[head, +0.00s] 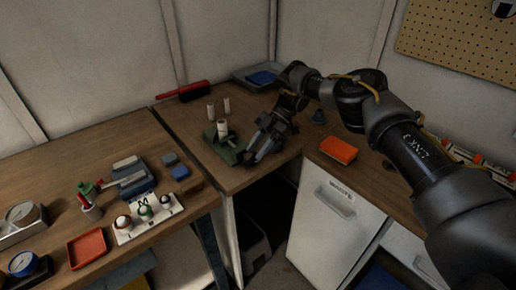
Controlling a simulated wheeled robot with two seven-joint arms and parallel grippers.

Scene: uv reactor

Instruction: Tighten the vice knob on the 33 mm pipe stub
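A green vice (228,153) stands near the front edge of the corner bench. A pale pipe stub (222,127) stands upright at the vice; whether the jaws touch it is too small to tell. Two more pale stubs (211,112) stand behind it on the bench. The vice knob cannot be made out clearly; it may be on the side facing my gripper. My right gripper (254,159) points down just right of the vice. Its two dark fingers look apart, with nothing seen between them. My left gripper is not in view.
An orange box (338,150) lies right of my gripper. A red brush (182,91) and a grey tray (252,84) with a blue item lie at the back. The left table holds a red tray (87,248), a white holder with knobs (148,221) and gauges. My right arm covers the right side.

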